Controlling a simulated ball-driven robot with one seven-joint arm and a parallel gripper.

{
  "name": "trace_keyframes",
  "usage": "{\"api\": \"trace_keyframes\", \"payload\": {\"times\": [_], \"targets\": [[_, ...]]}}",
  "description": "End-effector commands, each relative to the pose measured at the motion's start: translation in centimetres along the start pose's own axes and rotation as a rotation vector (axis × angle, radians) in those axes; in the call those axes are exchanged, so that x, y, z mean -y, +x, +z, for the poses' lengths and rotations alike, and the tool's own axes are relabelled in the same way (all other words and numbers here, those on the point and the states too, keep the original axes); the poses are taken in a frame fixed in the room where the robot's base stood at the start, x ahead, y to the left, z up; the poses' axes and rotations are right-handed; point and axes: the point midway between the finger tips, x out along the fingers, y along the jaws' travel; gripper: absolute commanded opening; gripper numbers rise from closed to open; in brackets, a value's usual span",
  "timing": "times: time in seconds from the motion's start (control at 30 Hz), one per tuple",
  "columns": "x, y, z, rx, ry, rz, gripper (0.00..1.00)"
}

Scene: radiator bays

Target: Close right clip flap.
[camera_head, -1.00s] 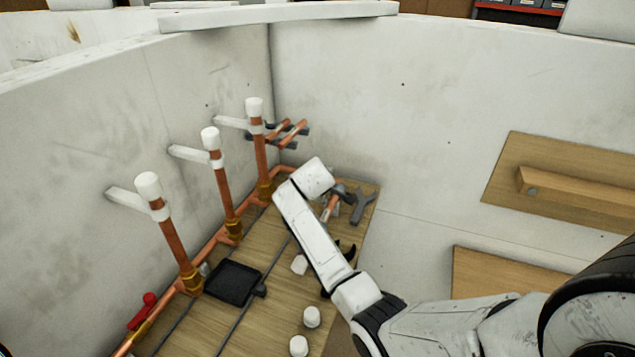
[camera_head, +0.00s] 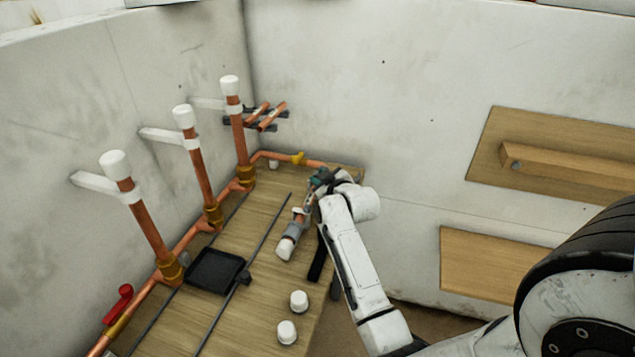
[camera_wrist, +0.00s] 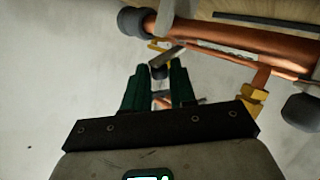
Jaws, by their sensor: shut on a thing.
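Three upright copper pipes with white caps stand along the left wall, each in a white clip with an arm reaching left. The right clip (camera_head: 234,109) is on the far pipe, with its arm (camera_head: 207,103) reaching left. My gripper (camera_head: 318,181) is low over the far right of the bench, apart from that clip. In the wrist view its green fingers (camera_wrist: 160,88) are shut on a small grey piece (camera_wrist: 165,57), too dark to name surely. A copper pipe piece (camera_head: 302,222) with a white end and grey collar lies just below my gripper in the head view.
The wooden bench (camera_head: 262,215) carries a black tray (camera_head: 215,270), two loose white caps (camera_head: 299,300) and a copper run with a red lever (camera_head: 120,300). Short copper pieces (camera_head: 265,115) sit on a dark wall rack. Wooden boards (camera_head: 560,160) hang on the right wall.

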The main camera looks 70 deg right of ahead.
Motion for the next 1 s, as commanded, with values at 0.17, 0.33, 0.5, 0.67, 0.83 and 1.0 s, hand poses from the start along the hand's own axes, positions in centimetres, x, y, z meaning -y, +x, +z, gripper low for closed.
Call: {"api": "trace_keyframes", "payload": {"times": [0.17, 0.33, 0.5, 0.67, 0.83, 1.0], "targets": [[-0.34, 0.00, 0.68, -0.057, 0.055, 0.016, 0.00], [-0.37, -0.06, 0.80, -0.086, 0.082, 0.019, 0.00], [-0.39, -0.09, 0.80, -0.096, 0.093, 0.019, 0.00], [-0.41, -0.09, 0.78, -0.097, 0.094, 0.019, 0.00], [-0.41, -0.08, 0.80, -0.096, 0.094, 0.019, 0.00], [-0.31, -0.06, 0.80, -0.095, 0.094, 0.017, 0.42]]}}
